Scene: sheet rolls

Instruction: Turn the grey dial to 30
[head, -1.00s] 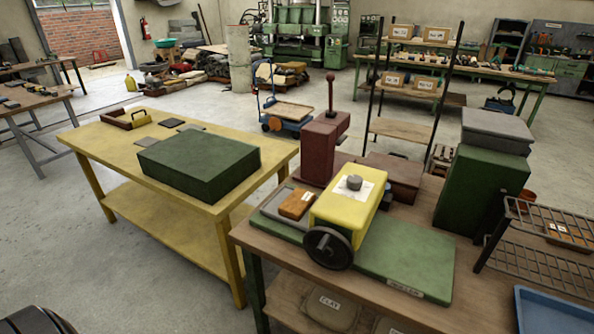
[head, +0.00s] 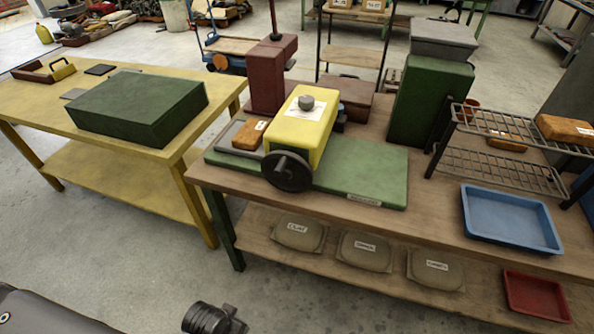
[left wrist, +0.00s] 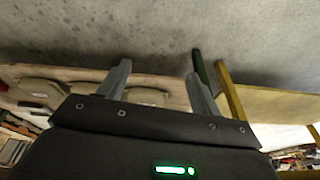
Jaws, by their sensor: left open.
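The grey dial (head: 306,102) is a short round knob on a white plate (head: 290,109) on top of the yellow machine housing (head: 312,130). The plate's markings and the dial's setting are too small to read. A black handwheel (head: 287,171) is on the housing's front. My left gripper (left wrist: 158,76) shows in the left wrist view with its two fingers apart and nothing between them. It is away from the dial, with the benches and floor beyond it. A dark part of my body shows at the bottom of the head view. My right gripper is not in view.
The housing stands on a green base (head: 360,172) on a wooden bench (head: 425,223). A dark red press (head: 268,75) and green cabinet (head: 425,105) stand behind. A wire rack (head: 495,180) and blue tray (head: 510,218) are to the right. A yellow table (head: 180,168) with a green box (head: 138,105) is left.

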